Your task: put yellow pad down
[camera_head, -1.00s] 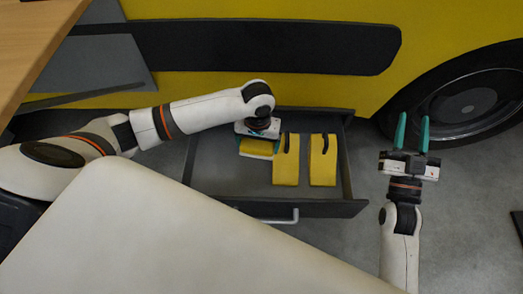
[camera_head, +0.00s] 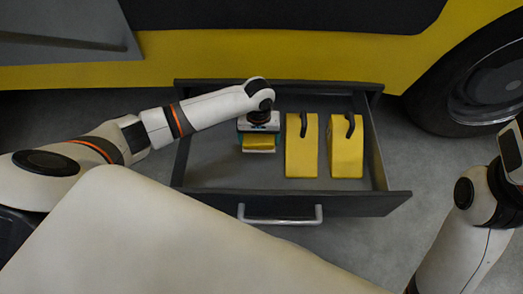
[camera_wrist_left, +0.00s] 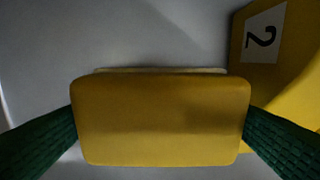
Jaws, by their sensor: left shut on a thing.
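The yellow pad (camera_head: 257,140) is a small rounded block between the fingers of my left gripper (camera_head: 259,149), inside the left part of the open drawer (camera_head: 350,204). In the left wrist view the pad (camera_wrist_left: 160,120) spans both dark green fingers, which press on its two ends. A pale strip shows along its far edge, over the grey drawer floor. I cannot tell whether the pad touches the floor. My right gripper (camera_head: 515,148) is at the right picture edge and mostly cut off.
Two yellow wedge blocks with black handles, the near one (camera_head: 302,152) and the other (camera_head: 346,153), stand right of the pad. The near one bears a "2" in the wrist view (camera_wrist_left: 263,36). The yellow vehicle and its wheel (camera_head: 487,85) are behind. Bare drawer floor lies left of the pad.

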